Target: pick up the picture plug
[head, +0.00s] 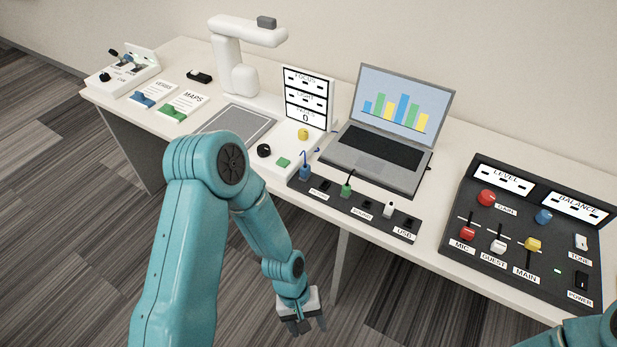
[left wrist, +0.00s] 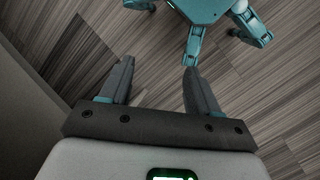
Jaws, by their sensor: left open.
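A dark connector strip (head: 335,207) lies along the table's front edge below the laptop. A blue plug (head: 305,172), a green plug (head: 347,190) and a white plug (head: 389,209) stand on it, with dark sockets between them. The small labels are hard to read except USB at the right end, so I cannot tell which one is the picture plug. My left gripper (head: 303,324) hangs below and in front of the table edge, pointing down, empty. In the left wrist view its fingers (left wrist: 158,72) are apart over the floor. My right gripper is out of view.
A laptop (head: 383,137) stands behind the strip. A white document camera (head: 237,65) with its button base is left of it. A dark mixer panel (head: 520,235) lies at right. The table's front edge (head: 340,228) lies between my left gripper and the plugs.

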